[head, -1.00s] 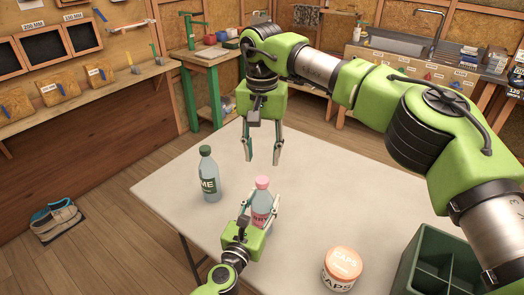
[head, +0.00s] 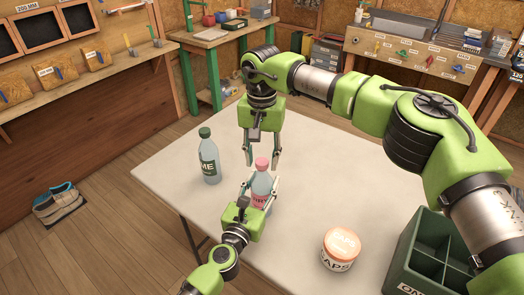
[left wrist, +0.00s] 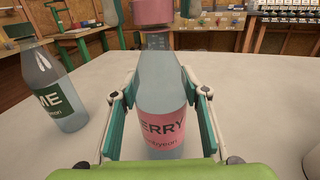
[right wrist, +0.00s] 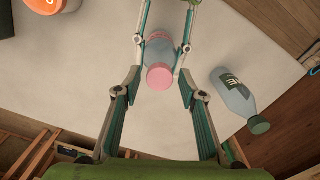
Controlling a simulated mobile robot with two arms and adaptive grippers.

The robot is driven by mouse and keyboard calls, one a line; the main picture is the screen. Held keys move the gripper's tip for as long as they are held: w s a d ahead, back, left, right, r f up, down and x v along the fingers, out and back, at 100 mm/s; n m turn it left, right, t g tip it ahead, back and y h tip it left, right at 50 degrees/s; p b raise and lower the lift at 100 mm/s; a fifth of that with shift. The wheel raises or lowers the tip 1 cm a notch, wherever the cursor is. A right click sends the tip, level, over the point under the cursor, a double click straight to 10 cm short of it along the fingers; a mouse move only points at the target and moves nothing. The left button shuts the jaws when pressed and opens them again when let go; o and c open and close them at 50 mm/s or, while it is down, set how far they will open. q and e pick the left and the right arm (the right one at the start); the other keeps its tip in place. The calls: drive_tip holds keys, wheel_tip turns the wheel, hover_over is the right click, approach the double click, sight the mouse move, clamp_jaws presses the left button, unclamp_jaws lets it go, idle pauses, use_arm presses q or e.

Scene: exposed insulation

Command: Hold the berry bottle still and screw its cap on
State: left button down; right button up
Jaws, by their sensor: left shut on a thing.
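The berry bottle (head: 262,188) stands upright on the table, clear with a pink label. My left gripper (head: 258,190) is shut on its body; both fingers show along its sides in the left wrist view (left wrist: 160,100). The pink cap (head: 262,163) sits at the top of the bottle's neck; I cannot tell how far it is threaded. It also shows in the right wrist view (right wrist: 160,77). My right gripper (head: 263,164) points down over the bottle, open, its fingers on either side of the cap with gaps showing.
A bottle with a dark green cap (head: 208,160) stands on the table (head: 180,185) to the left. A round caps tub (head: 340,250) stands at the front right, beside a green divided crate (head: 425,240). The table between is clear.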

clamp_jaws()
